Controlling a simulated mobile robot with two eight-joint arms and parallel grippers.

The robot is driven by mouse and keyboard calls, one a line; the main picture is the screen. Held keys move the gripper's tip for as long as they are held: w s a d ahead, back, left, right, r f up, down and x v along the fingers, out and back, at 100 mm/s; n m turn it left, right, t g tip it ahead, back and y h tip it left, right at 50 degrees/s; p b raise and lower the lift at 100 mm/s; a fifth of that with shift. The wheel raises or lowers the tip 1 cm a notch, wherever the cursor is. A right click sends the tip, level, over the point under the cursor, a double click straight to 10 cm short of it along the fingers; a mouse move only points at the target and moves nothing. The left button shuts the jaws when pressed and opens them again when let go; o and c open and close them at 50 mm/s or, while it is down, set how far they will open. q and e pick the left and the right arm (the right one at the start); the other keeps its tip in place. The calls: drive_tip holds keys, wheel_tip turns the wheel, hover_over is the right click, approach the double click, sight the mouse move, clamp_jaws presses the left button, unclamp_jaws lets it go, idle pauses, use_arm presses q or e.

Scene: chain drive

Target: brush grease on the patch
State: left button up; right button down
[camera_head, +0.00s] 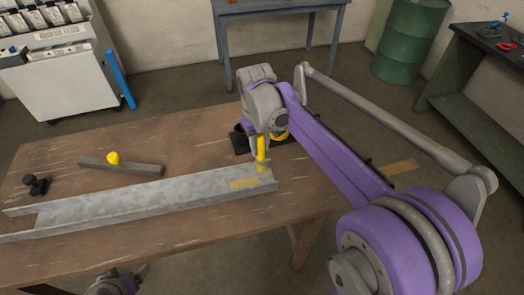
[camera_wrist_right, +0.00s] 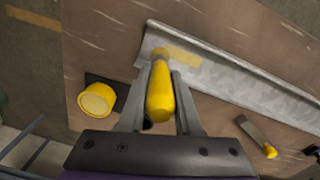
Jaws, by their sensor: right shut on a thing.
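My right gripper (camera_head: 261,139) is shut on a yellow-handled brush (camera_head: 261,153), held roughly upright over the near-right end of a grey metal channel (camera_head: 130,204). The brush also shows between the fingers in the right wrist view (camera_wrist_right: 160,95); its bristles are hard to make out. The yellow patch (camera_head: 241,184) lies on the channel just left of the brush's lower end; I cannot tell whether they touch. A yellow tin (camera_wrist_right: 97,99), likely the grease, stands behind the brush, partly hidden in the head view. My left gripper (camera_head: 134,276) is low at the bottom edge, its jaws unclear.
A grey bar with a yellow knob (camera_head: 112,159) lies on the wooden table (camera_head: 190,135) behind the channel. A small black part (camera_head: 37,185) sits at the far left. Table between bar and mat is clear.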

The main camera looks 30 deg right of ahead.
drive_tip(key=shift+a+r+p, duration=0.1)
drive_tip(key=shift+r+p, duration=0.25)
drive_tip(key=shift+r, duration=0.75)
